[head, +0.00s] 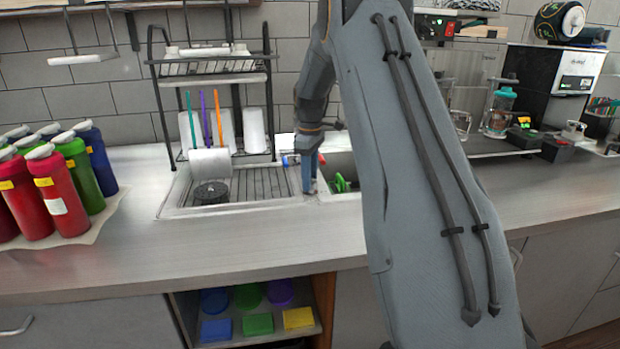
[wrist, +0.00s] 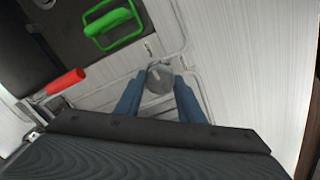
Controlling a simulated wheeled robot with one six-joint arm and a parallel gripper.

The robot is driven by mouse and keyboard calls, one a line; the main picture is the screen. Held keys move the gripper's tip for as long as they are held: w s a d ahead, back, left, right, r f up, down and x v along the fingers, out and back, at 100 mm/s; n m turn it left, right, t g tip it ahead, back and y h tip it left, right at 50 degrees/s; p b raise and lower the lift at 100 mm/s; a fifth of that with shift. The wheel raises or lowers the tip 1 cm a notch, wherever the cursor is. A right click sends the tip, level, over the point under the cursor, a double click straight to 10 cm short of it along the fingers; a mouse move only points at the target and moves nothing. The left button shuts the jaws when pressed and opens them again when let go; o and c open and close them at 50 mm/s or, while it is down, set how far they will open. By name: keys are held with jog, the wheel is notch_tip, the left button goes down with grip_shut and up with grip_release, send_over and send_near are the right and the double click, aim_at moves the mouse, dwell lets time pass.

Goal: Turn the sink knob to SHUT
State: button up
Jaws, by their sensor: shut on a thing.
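The sink knob (wrist: 160,79) is a round grey knob on the metal sink rim. In the wrist view it sits between the two blue fingers of my gripper (wrist: 158,88), which are shut on it from either side. In the head view my gripper (head: 310,183) points down at the sink rim between drainboard and basin, and it hides the knob there. I cannot read any marking around the knob, so its setting cannot be told.
A red handle (wrist: 66,82) is left of the knob. A green-framed object (wrist: 113,26) lies in the dark basin (wrist: 75,45). A dish rack (head: 212,68) stands behind the drainboard (head: 255,183). Bottles (head: 58,195) stand at the left; the front counter (head: 200,248) is clear.

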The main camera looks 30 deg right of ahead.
jog(key=shift+w+r, duration=0.1)
jog(key=shift+r, duration=0.05)
jog(key=o, duration=1)
jog(key=shift+o, duration=0.2)
jog(key=shift+r+b, duration=1.15)
jog(key=shift+r, duration=2.7)
jog(key=shift+a, duration=0.1)
